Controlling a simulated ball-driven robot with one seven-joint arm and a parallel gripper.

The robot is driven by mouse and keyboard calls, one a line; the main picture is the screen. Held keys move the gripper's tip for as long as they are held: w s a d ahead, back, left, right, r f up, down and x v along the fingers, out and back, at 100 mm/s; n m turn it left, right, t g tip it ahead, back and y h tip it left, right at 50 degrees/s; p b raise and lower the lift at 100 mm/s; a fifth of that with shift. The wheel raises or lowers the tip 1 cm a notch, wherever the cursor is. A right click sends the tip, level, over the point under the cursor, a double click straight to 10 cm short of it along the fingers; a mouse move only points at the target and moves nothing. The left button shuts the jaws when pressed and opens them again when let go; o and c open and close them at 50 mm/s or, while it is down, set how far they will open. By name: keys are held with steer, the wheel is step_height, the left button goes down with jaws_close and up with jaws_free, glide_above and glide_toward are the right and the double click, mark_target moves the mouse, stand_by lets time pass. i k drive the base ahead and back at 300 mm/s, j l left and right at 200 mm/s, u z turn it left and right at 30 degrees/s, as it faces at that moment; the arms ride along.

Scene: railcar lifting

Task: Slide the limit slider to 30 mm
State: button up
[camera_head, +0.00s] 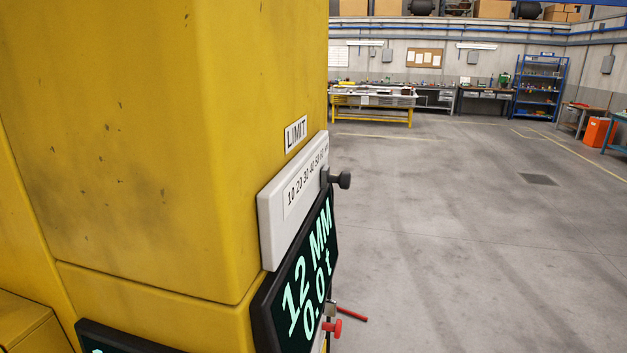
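The limit slider panel (270,233) is a pale plate on the side of a yellow machine column (170,140), under a white LIMIT label (296,133). Its scale shows 10, 20, 30, 40, 50 and higher marks, seen at a steep angle. A dark slider knob (338,179) sticks out near the right, high end of the scale, past the 50 mark. Its exact reading cannot be told. The dark display (300,285) below reads "12 MM" and "0.0 t". My gripper is not in view, and nothing is seen touching the knob.
A second display (110,338) shows partly at the bottom left. A red knob (332,327) and a red bar (352,314) are below the main display. Open grey floor (450,220) lies to the right. A yellow-legged workbench (372,104) and blue shelf (540,88) stand far back.

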mark_target(344, 179)
steer(key=i+l+z, duration=0.1)
steer(key=l, duration=0.3)
steer(key=i+l, duration=0.2)
steer(key=l, duration=0.15)
steer(key=i+l+z, duration=0.15)
steer(key=l, duration=0.25)
steer(key=i+l+z, duration=0.1)
steer(key=l, duration=0.25)
steer(key=i, duration=0.1)
